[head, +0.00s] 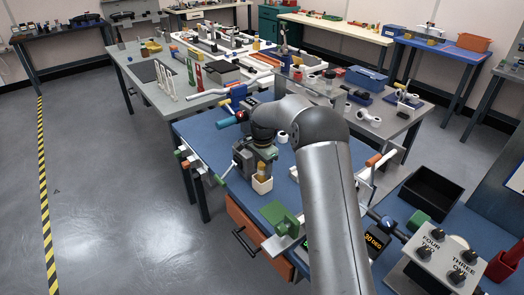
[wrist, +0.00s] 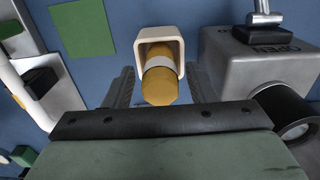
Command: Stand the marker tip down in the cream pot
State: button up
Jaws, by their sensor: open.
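The cream pot (head: 262,185) stands on the blue bench top in the head view, and its square rim (wrist: 160,34) shows in the wrist view. The orange-yellow marker (wrist: 160,86) with a pale band has its far end inside the pot's opening. Its near end sticks out toward my wrist, and its tip is hidden. In the head view the marker (head: 261,171) looks roughly upright in the pot. My gripper (wrist: 160,76) is open, one finger on each side of the marker, with visible gaps. It also shows in the head view (head: 259,164), just above the pot.
A grey metal block (wrist: 262,75) with lettering sits close to the right of the pot in the wrist view. A green square (wrist: 83,27) lies to the left. In the head view, a black bin (head: 432,192) and a sign box (head: 440,254) stand at right.

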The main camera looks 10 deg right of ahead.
notch_tip(320, 180, up, 17)
jog(key=b, duration=0.2)
jog(key=s+a+r+n, duration=0.1)
jog(key=s+r+n, duration=0.25)
jog(key=s, duration=0.65)
jog(key=s+f+n, duration=0.3)
jog(key=s, duration=0.7)
jog(key=s+f+n, duration=0.3)
jog(key=s+f, duration=0.1)
jog(key=s, duration=0.7)
jog(key=s+f+n, duration=0.3)
jog(key=s, duration=0.7)
jog(key=shift+s+d+f, duration=0.2)
jog(key=shift+s+f, duration=0.2)
jog(key=shift+n, duration=0.25)
